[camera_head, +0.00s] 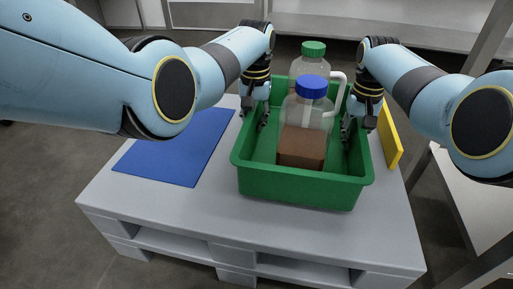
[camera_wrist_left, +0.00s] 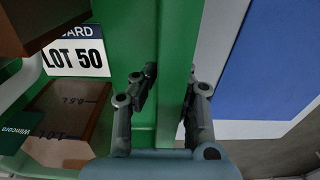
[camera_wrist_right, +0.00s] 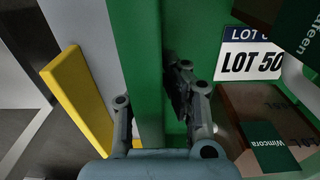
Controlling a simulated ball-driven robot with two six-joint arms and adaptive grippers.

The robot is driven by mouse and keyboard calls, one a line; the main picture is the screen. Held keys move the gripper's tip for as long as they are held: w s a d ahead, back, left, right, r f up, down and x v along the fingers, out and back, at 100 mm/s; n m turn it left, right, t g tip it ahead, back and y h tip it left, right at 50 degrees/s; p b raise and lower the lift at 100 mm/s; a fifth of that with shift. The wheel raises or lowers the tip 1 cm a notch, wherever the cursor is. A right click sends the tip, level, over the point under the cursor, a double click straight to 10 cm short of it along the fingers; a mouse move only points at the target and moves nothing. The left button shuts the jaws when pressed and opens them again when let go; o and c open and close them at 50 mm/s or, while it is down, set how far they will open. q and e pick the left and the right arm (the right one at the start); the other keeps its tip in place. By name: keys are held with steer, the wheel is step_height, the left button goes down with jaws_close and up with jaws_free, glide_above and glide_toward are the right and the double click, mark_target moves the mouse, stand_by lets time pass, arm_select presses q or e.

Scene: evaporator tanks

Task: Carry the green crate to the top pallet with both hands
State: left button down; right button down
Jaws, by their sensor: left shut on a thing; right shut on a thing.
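The green crate (camera_head: 300,190) is upright over the right part of the grey pallet (camera_head: 205,220); I cannot tell if it touches the top. It holds a blue-capped bottle (camera_head: 302,148) with brown contents and a green-capped bottle (camera_head: 312,66) behind it. My left gripper (camera_head: 256,118) is shut on the crate's left wall; the left wrist view shows one finger on each side of that wall (camera_wrist_left: 173,60). My right gripper (camera_head: 358,125) is shut on the right wall, which shows between its fingers in the right wrist view (camera_wrist_right: 148,70).
A blue mat (camera_head: 175,150) lies on the pallet left of the crate. A yellow board (camera_head: 390,137) stands close to the crate's right side. A light table and metal legs are at the far right. The pallet's front left is bare.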

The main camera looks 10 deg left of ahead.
arm_select(q)
steer(key=shift+w+f, duration=0.15)
steer(key=shift+f, duration=0.55)
arm_select(e)
steer(key=shift+w+f, duration=0.15)
steer(key=shift+f, duration=0.5)
arm_select(q)
steer(key=c, duration=1.5)
jaws_free()
steer(key=shift+s, duration=0.2)
arm_select(e)
steer(key=c, duration=1.5)
jaws_free()
steer(key=shift+f, duration=0.1)
arm_select(q)
steer(key=shift+f, duration=0.1)
arm_select(e)
steer(key=shift+s, duration=0.2)
arm_select(q)
step_height(320, 180, up, 12)
steer(key=shift+f, duration=0.1)
arm_select(e)
step_height(320, 180, up, 12)
